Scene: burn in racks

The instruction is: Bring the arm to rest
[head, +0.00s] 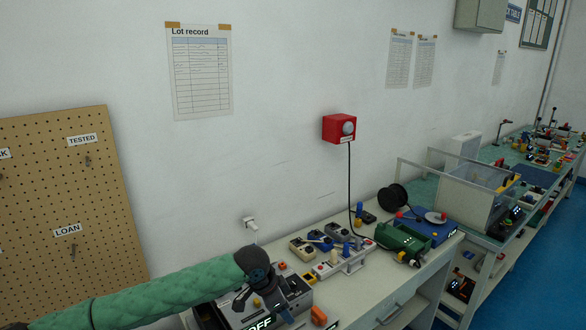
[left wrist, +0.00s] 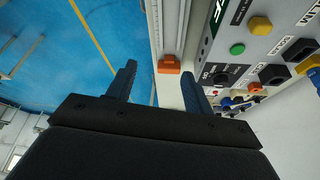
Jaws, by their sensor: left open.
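My left arm, in a green padded sleeve, reaches in from the lower left in the head view. My left gripper (head: 272,293) is over the front of a grey panel box (head: 240,312) with a lit "OFF" display at the near end of the bench. In the left wrist view its two dark fingers (left wrist: 158,85) stand apart with nothing between them but an orange block (left wrist: 169,65) beyond. The box's face (left wrist: 262,40), with a green and a yellow button and black knobs, is beside the right finger; I cannot tell whether they touch. My right gripper is in neither view.
The bench (head: 405,285) holds several small switch boxes, a green device (head: 402,240), a blue box (head: 428,228) and a black cable reel (head: 394,197). A pegboard (head: 70,190) stands at the left. The blue floor (left wrist: 60,50) in front is clear.

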